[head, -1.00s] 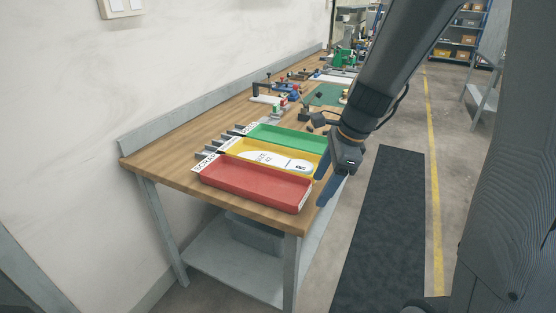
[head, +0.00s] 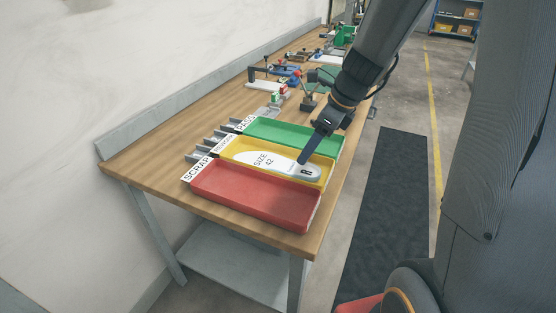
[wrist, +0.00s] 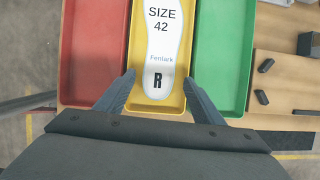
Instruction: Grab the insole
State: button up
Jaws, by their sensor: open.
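A white insole (head: 265,160) printed "SIZE 42" and "R" lies in the yellow tray (head: 321,181), the middle one of three. In the wrist view the insole (wrist: 157,50) runs lengthwise down the yellow tray (wrist: 133,98), its R end nearest me. My gripper (head: 302,162) is over the R end of the insole. In the wrist view my gripper (wrist: 158,80) is open, with one finger on each side of that end, near the tray's side walls. Nothing is between the fingers' grip; I cannot tell their exact height above the insole.
A red tray (head: 253,205) marked SCRAP is in front and a green tray (head: 295,131) marked PASS behind. They sit on a wooden bench (head: 160,140). Fixtures (head: 275,75) and tools stand farther back. Bare bench top lies left of the trays.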

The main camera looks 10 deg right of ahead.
aim_at(300, 170)
jog(key=x, duration=0.4)
jog(key=d+x, duration=0.1)
jog(key=x, duration=0.1)
jog(key=shift+s+a+f, duration=0.1)
jog(key=shift+s+f, duration=0.2)
jog(key=shift+f, duration=0.3)
jog(key=c, duration=0.8)
